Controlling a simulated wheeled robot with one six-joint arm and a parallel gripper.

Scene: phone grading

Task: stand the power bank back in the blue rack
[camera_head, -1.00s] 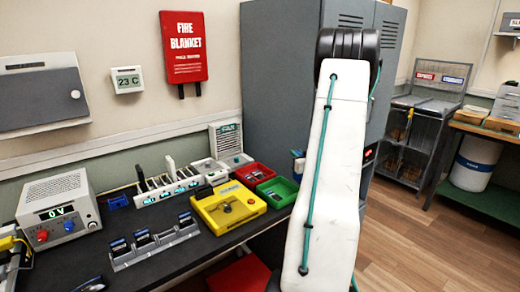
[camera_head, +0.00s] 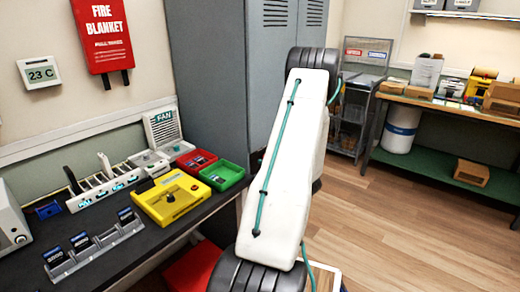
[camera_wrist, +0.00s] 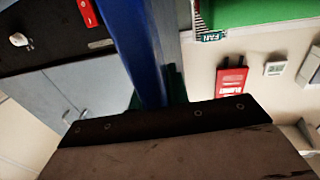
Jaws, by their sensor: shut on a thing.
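In the wrist view a blue slab (camera_wrist: 150,45) stands out from the dark jaw plate of my gripper (camera_wrist: 160,108). It fits the power bank, seen nearly edge-on. My gripper is shut on it, and the jaw plate hides its lower end. In the head view my white arm hides both gripper and power bank. A small blue holder (camera_head: 47,210) lies at the back of the black bench. It may be the blue rack, but it is too small to be sure.
Grey lockers (camera_head: 215,70) stand behind. The floor at right is clear.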

